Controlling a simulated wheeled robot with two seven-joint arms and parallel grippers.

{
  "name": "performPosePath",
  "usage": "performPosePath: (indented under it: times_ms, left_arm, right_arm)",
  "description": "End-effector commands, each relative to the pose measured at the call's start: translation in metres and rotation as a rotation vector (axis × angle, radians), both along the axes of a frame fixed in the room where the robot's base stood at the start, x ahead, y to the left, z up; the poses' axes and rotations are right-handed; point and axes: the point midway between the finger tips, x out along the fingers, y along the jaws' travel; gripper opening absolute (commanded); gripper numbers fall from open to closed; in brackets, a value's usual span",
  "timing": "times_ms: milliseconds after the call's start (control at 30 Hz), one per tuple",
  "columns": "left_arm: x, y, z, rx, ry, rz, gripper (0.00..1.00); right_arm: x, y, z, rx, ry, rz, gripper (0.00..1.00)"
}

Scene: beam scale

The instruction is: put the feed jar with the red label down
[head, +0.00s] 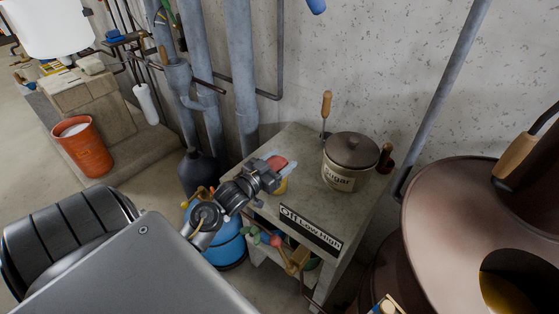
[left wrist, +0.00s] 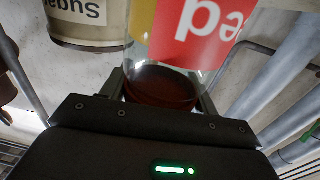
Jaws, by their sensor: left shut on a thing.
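My left gripper (head: 274,172) is shut on the feed jar (head: 281,186) at the left edge of a concrete stand (head: 300,147). In the head view the gripper hides most of the jar; a red patch and a yellowish part show. In the left wrist view the jar (left wrist: 163,85) is clear, with dark red-brown contents and a red label (left wrist: 212,28) with white letters, between the fingers. I cannot tell whether its base touches the stand top. My right gripper is not in view.
A lidded sugar pot (head: 349,163) stands right of the jar on the stand, with a wooden-handled tool (head: 326,106) behind it and a small brown bottle (head: 385,158) beside it. An "Off Low High" sign (head: 311,228) is on the stand's front. A large copper-brown vessel (head: 450,195) is at right.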

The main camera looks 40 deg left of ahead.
Motion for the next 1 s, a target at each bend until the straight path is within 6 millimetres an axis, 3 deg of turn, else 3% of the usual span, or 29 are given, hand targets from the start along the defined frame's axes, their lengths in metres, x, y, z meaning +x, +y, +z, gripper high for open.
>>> performPosePath:
  times_ms: [200,233,367,733,867,1000]
  left_arm:
    - [0.0,0.0,-0.002,0.0,-0.002,0.0,0.15]
    - [0.0,0.0,-0.002,0.0,0.0,0.0,0.63]
    - [0.0,0.0,-0.002,0.0,0.0,0.0,0.8]
    - [-0.002,0.0,0.0,0.001,0.0,0.0,0.82]
    - [-0.019,0.001,-0.002,0.002,0.001,-0.001,0.82]
    - [-0.05,0.002,-0.002,0.003,0.002,-0.001,0.82]
  right_arm:
    - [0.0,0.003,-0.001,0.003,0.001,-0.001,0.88]
    - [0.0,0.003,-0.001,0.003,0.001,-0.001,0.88]
    - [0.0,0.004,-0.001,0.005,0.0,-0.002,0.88]
    - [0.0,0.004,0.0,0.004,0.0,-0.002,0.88]
    - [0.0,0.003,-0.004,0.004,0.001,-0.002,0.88]
    - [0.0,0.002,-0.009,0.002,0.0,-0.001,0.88]
